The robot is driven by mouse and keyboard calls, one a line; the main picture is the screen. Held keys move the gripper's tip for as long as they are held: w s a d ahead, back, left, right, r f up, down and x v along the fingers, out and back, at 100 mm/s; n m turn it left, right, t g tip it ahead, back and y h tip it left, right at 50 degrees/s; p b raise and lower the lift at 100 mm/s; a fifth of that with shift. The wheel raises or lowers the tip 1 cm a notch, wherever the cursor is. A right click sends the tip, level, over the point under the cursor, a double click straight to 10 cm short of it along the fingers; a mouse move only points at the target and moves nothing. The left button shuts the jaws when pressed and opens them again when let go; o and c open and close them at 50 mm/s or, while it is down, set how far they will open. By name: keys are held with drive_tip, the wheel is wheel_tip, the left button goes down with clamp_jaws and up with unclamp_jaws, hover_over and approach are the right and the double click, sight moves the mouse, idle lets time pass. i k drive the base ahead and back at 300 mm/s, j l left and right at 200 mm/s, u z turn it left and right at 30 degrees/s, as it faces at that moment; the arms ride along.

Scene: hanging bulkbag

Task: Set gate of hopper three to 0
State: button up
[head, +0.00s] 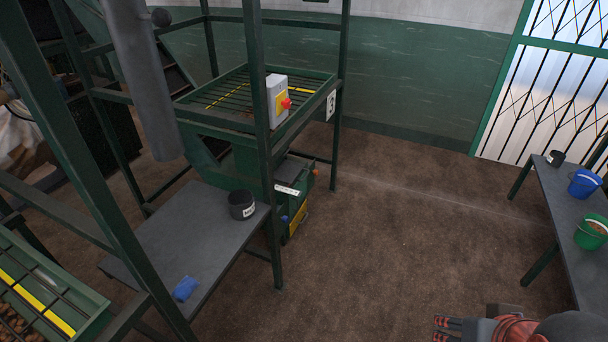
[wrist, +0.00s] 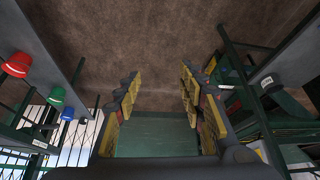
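Hopper three (head: 215,130) is a green metal hopper with a grate on top, in a green frame at the upper middle of the head view. A white plate with a 3 (head: 331,105) hangs on its right side. Under it is a small white label strip (head: 287,189), near what looks like the gate; the setting is too small to read. My gripper (head: 440,328) is at the bottom right of the head view, well apart from the hopper. In the wrist view my gripper (wrist: 160,76) has its yellow-padded fingers spread wide, with nothing between them.
A grey table (head: 190,225) holds a black cup (head: 242,204) and a blue item (head: 185,288). Another table (head: 560,210) at right holds blue (head: 583,183) and green (head: 591,232) buckets. Brown floor between is clear.

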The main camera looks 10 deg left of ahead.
sight(288, 171)
drive_tip(key=i+u, duration=0.2)
drive_tip(key=u, duration=0.25)
drive_tip(key=i+u, duration=0.2)
drive_tip(key=u, duration=0.3)
drive_tip(key=i+l+u, duration=0.15)
drive_tip(key=u, duration=0.3)
drive_tip(key=i+l+u, duration=0.1)
drive_tip(key=i+l, duration=0.15)
drive_tip(key=i+l+u, duration=0.1)
drive_tip(key=i+l, duration=0.15)
drive_tip(key=l, duration=0.15)
drive_tip(key=i+l+u, duration=0.1)
drive_tip(key=i+l, duration=0.15)
drive_tip(key=i+l+u, duration=0.1)
drive_tip(key=i+l, duration=0.15)
drive_tip(key=l, duration=0.2)
drive_tip(key=i+l+u, duration=0.1)
drive_tip(key=l, duration=0.3)
drive_tip(key=i+l+u, duration=0.1)
drive_tip(key=i+l, duration=0.35)
drive_tip(key=l, duration=0.2)
drive_tip(key=i+l, duration=0.15)
drive_tip(key=l, duration=0.2)
